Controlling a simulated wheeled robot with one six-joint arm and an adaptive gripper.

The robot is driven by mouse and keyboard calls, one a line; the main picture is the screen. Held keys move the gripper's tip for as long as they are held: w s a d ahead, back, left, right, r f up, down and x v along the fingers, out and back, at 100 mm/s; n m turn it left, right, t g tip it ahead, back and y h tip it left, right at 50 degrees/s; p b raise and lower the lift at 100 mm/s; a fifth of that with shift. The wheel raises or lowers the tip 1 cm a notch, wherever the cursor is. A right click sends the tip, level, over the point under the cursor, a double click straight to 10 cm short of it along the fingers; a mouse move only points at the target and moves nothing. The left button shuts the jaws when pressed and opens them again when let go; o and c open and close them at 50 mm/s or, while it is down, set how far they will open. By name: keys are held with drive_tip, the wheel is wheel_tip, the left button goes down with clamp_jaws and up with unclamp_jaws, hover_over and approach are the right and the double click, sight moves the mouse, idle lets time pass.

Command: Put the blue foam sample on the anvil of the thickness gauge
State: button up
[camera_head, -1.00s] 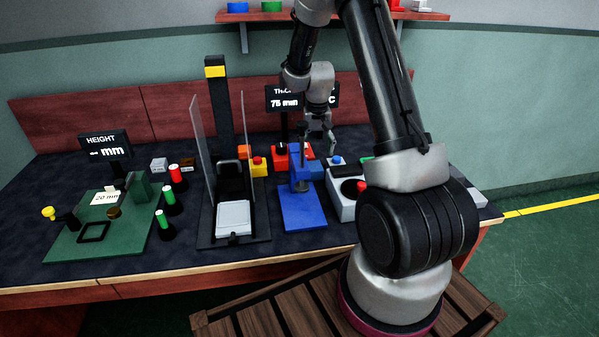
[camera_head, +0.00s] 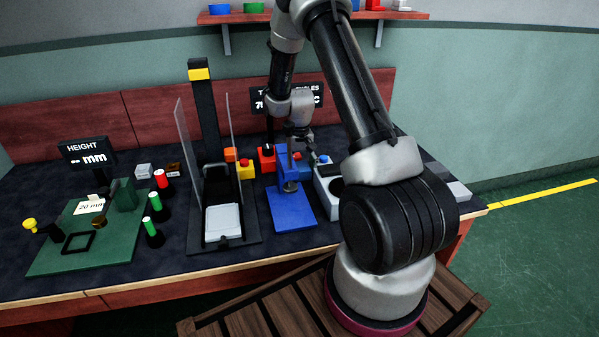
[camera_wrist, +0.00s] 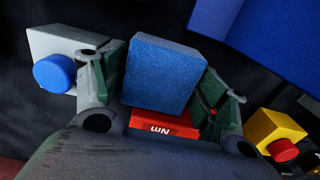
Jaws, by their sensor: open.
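The blue foam sample (camera_wrist: 163,75) is a blue block in the middle of the wrist view, between the two fingers of my open gripper (camera_wrist: 165,92). One finger is on each side, close to it; I cannot tell whether either touches.
A red labelled piece (camera_wrist: 165,125) lies by the foam. A white box with a blue button (camera_wrist: 55,70) and a yellow box with a red button (camera_wrist: 277,135) flank the gripper.

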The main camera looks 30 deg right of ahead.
drive_tip(key=c, duration=0.5)
drive_tip(key=shift+r, duration=0.1)
